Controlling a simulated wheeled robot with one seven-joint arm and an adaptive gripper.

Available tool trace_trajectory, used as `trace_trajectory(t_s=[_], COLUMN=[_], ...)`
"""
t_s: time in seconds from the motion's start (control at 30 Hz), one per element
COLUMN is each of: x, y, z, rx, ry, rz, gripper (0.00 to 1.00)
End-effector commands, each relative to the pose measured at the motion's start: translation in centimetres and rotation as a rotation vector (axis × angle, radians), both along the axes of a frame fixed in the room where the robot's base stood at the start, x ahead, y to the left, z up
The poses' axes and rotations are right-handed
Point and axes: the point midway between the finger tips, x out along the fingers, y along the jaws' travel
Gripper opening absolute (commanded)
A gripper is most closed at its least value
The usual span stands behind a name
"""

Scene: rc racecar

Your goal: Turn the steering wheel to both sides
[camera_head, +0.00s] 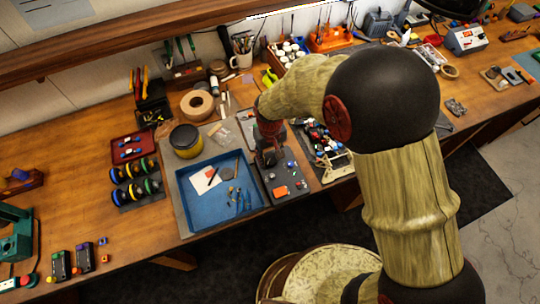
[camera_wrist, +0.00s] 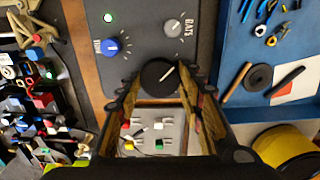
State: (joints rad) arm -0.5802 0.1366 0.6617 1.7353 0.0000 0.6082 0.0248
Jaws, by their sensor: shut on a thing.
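The dark grey controller panel (camera_head: 278,183) lies on the workbench, and its face also shows in the wrist view (camera_wrist: 140,22). On it is a round black wheel-like knob (camera_wrist: 160,76) with a white line pointing up and right, which I take for the steering wheel. My gripper (camera_wrist: 164,88) reaches down over the panel, its two fingers on either side of this black knob and shut on it. In the head view my gripper (camera_head: 268,156) hides the knob. The RC car (camera_head: 325,142) is right of the panel; its parts show at the left of the wrist view (camera_wrist: 30,100).
A blue knob (camera_wrist: 110,47) and a grey knob (camera_wrist: 175,28) sit near the black one. A blue tray (camera_head: 215,208) with tools lies left of the panel.

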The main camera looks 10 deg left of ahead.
Motion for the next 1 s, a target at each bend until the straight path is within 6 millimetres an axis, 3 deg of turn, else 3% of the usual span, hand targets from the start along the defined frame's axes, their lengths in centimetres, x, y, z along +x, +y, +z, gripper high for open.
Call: trace_trajectory(t_s=[0.3,0.33,0.63,1.0], x=[0.04,0.04,0.03,0.05], y=[0.01,0.01,0.02,0.03], z=[0.02,0.02,0.01,0.39], rx=[0.001,0.001,0.001,0.001], ry=[-0.001,-0.001,-0.001,-0.002], rz=[0.001,0.001,0.000,0.000], gripper=[0.12,0.39,0.56,0.56])
